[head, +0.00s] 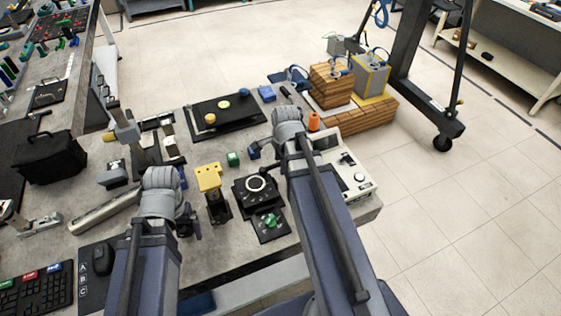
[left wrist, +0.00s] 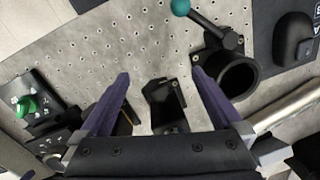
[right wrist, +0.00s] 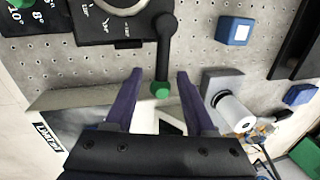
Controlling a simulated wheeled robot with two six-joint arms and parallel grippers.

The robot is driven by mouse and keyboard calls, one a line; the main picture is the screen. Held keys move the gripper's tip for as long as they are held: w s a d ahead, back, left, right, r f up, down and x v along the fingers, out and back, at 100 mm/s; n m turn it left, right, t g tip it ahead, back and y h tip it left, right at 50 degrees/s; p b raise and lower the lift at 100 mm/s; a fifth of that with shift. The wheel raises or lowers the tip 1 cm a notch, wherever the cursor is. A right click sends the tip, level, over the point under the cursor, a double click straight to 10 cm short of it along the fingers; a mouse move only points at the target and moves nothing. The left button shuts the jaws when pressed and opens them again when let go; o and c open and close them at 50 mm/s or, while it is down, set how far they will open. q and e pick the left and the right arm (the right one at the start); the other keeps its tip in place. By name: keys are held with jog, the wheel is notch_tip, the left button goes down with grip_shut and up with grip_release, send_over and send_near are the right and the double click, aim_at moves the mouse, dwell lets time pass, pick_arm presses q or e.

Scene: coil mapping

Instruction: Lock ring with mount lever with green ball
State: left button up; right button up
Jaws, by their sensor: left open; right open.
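A black dial unit with a pale ring scale (head: 257,186) stands on the bench. In the right wrist view its black lever (right wrist: 165,45) ends in a green ball (right wrist: 160,90). My right gripper (right wrist: 160,75) is open, and the ball appears between its fingers, with no grip visible. The head view hides these fingers behind my arm. The left wrist view shows a black ring mount (left wrist: 238,75) whose lever carries a teal ball (left wrist: 180,7). My left gripper (left wrist: 160,73) is open and empty, beside this mount, with a small black holder (left wrist: 165,105) appearing between its fingers.
A white instrument box (head: 350,175) stands to the right. A mouse (head: 103,258) lies at front left.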

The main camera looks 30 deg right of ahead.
jog(key=shift+r, duration=0.1)
pick_arm(q)
notch_tip(320, 180, up, 8)
jog(key=p, duration=0.7)
jog(key=shift+f+p, duration=0.15)
jog(key=shift+p, duration=0.25)
pick_arm(e)
notch_tip(320, 180, up, 8)
jog(key=s, duration=0.1)
jog(key=shift+s+f, duration=0.2)
jog(key=shift+f, duration=0.05)
jog(key=shift+a, duration=0.1)
